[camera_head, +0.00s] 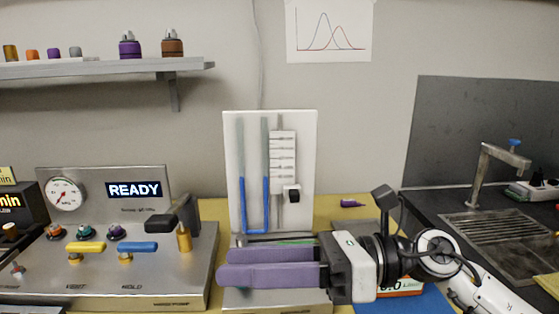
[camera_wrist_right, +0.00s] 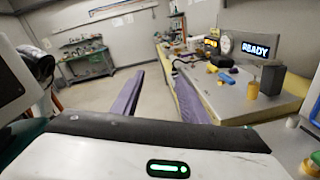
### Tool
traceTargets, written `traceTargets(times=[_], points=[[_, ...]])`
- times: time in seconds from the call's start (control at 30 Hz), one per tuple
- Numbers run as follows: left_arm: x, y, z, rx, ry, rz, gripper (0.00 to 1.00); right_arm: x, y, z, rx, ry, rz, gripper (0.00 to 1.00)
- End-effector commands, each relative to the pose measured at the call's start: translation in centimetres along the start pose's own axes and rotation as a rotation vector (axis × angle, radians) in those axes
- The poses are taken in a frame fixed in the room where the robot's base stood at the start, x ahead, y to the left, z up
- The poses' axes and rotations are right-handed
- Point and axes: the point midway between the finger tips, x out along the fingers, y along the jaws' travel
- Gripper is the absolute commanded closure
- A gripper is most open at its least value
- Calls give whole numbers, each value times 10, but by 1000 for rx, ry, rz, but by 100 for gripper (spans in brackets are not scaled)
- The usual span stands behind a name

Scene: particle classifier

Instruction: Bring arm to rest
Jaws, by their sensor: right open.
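My right arm (camera_head: 480,295) comes in from the lower right of the head view. Its right gripper (camera_head: 224,266) points left, with two long purple fingers in front of the white panel's foot. In the right wrist view the right gripper (camera_wrist_right: 158,76) has its fingers spread apart with nothing between them. It is open and empty. My left gripper shows in neither view.
The control console (camera_head: 190,270) with a READY display (camera_head: 134,190) stands left of the fingertips. A white panel (camera_head: 305,140) with blue-filled tubes stands behind the gripper. A blue mat (camera_head: 425,302) lies near the wrist. A dark sink counter (camera_head: 425,205) is at right.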

Motion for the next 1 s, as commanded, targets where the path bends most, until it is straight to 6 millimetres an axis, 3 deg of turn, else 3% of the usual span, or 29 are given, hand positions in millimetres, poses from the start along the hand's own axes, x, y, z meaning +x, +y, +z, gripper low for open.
traceTargets(times=[0.07, 0.2, 0.27, 0.33, 0.47, 0.6, 0.67, 0.7, 0.8, 0.87, 0.9, 1.0], points=[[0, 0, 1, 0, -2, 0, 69, 2, 6, 28, 194, -261, 10, 60], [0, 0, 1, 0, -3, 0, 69, -34, -19, 65, 574, -698, -28, 60], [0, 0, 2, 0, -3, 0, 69, -60, -40, 65, 752, -875, -62, 60], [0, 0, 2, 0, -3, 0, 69, -95, -67, 50, 965, -1075, -115, 60], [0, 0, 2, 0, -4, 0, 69, -156, -109, -16, 1351, -1406, -248, 60], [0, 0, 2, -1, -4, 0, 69, -202, -123, -112, 1702, -1680, -422, 60], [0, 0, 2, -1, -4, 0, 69, -216, -119, -155, 1837, -1780, -506, 60], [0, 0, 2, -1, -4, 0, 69, -224, -114, -184, 1923, -1843, -568, 60], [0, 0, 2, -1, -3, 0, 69, -237, -91, -248, 2108, -1973, -715, 60], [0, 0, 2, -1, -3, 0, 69, -241, -76, -278, 2192, -2030, -797, 60], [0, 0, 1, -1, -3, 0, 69, -243, -66, -294, -2214, 2038, 834, 60], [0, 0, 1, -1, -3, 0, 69, -246, -41, -329, -2108, 1917, 866, 60]])
